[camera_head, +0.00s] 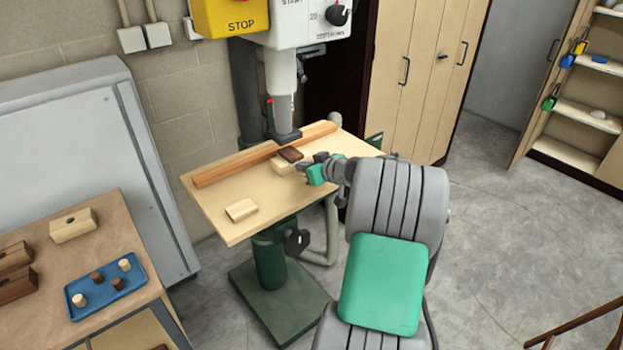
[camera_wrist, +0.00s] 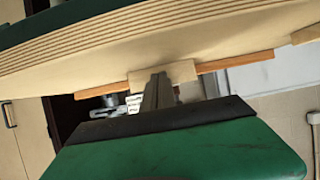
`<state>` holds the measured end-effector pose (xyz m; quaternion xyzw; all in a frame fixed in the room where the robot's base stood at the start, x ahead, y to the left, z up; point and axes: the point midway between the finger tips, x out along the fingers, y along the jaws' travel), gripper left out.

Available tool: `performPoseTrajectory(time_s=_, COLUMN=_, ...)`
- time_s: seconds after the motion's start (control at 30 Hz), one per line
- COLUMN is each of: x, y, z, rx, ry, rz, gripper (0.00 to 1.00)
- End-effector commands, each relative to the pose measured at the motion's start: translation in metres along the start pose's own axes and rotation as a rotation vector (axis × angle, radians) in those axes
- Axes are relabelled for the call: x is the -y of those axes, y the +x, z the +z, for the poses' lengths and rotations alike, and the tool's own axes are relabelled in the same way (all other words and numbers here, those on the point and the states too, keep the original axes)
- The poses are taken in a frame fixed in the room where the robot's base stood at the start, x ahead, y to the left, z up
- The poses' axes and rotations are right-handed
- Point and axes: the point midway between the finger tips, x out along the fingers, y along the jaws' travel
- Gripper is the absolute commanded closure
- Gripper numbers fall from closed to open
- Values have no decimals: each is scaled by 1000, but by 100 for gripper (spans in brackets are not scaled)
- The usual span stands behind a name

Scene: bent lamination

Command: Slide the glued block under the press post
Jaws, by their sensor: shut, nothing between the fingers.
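The glued block (camera_head: 283,166), pale wood with a dark brown piece (camera_head: 291,154) on top, sits on the press table (camera_head: 215,208) in front of the long wooden fence (camera_head: 235,167). The dark foot of the press post (camera_head: 286,136) is just behind it, over the fence area. My gripper (camera_head: 307,163) is shut and empty at the block's right side. In the tilted wrist view, the shut fingers (camera_wrist: 157,92) point at the pale block (camera_wrist: 165,72), seemingly at or very near its face. Exact contact cannot be told.
A loose pale block (camera_head: 241,209) lies at the table's front left. A workbench (camera_head: 120,232) at left holds a blue tray (camera_head: 106,287) of small plugs, a pale block (camera_head: 73,225) and dark blocks (camera_head: 15,270). The left part of the press table is mostly clear.

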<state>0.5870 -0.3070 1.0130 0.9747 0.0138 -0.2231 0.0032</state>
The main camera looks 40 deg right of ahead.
Motion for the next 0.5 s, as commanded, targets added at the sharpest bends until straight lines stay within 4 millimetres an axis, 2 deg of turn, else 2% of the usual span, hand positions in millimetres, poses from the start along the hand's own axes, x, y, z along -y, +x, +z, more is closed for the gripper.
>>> performPoseTrajectory(time_s=0.5, x=0, y=17, z=-7, rx=0, ry=0, rz=0, gripper=100)
